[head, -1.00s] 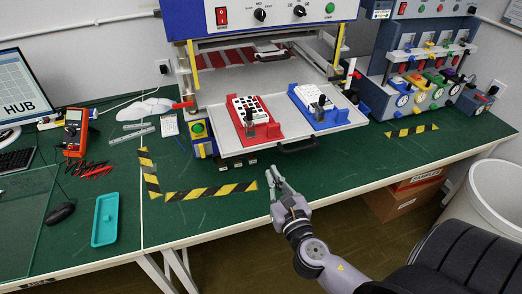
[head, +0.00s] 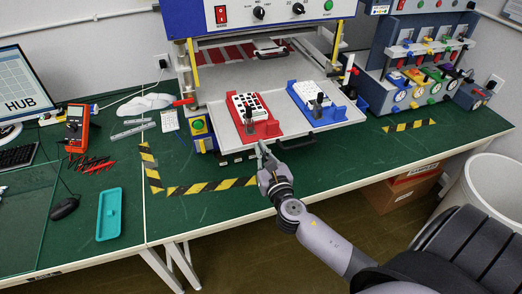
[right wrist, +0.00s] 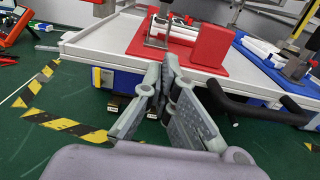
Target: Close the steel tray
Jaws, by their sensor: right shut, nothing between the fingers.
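The steel tray (head: 222,142) is pulled out from the machine, over the green table. It carries a red fixture (head: 262,128) on the left and a blue fixture (head: 325,113) on the right, each with a keypad. The tray's black handle (head: 298,143) sits at its front edge; it also shows in the right wrist view (right wrist: 265,112). My right gripper (head: 262,148) is shut and empty at the tray's front edge, left of the handle. In the right wrist view its fingers (right wrist: 168,62) are below the red fixture and beside the handle; contact is unclear. My left gripper is not in view.
Striped tape (head: 213,187) marks the table in front. A teal dish (head: 109,214), a multimeter (head: 76,127) and a monitor (head: 22,82) are at left. A second test station (head: 425,65) stands at right. The table front is clear.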

